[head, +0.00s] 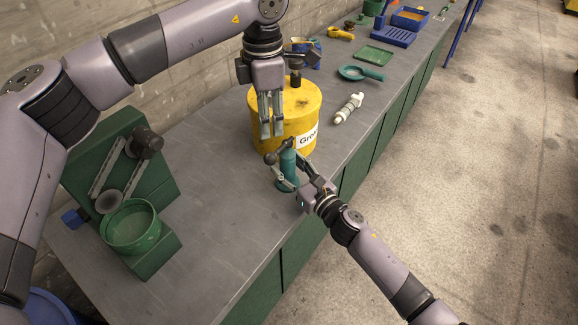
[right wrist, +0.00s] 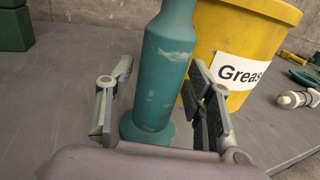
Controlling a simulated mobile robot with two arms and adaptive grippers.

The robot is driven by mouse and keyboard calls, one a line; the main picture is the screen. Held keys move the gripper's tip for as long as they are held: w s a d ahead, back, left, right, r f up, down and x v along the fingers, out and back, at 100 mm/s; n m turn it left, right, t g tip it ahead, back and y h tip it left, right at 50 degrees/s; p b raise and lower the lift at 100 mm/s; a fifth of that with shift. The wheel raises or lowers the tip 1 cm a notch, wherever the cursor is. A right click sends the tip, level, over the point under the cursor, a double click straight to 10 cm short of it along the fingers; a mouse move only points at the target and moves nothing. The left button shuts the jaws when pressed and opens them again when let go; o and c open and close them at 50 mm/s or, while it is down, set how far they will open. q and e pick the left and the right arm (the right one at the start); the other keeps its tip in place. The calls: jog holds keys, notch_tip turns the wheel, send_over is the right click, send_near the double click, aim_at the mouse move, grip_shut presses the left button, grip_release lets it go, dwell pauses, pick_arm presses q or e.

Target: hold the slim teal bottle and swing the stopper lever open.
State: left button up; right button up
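The slim teal bottle (head: 288,164) stands upright on the grey bench in front of the yellow grease tub. A dark stopper lever (head: 280,151) runs from its top down to a round knob at the left. My right gripper (head: 290,181) is low at the bottle; in the right wrist view its fingers (right wrist: 160,105) are spread on both sides of the bottle (right wrist: 165,65), with a clear gap on the left side. The bottle's top is cut off there. My left gripper (head: 271,135) points down above and behind the bottle, empty, its fingers parallel with a narrow gap.
The yellow tub (head: 303,108) labelled "Grease" stands just behind the bottle, close to my left gripper. A green belt machine with a round green pan (head: 133,230) is at the left. A white fitting (head: 349,108) and a teal magnifier (head: 360,73) lie farther back. The bench front is clear.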

jog(key=shift+c, duration=0.5)
dwell(0.6)
dwell(0.3)
grip_shut()
dwell(0.4)
dwell(0.9)
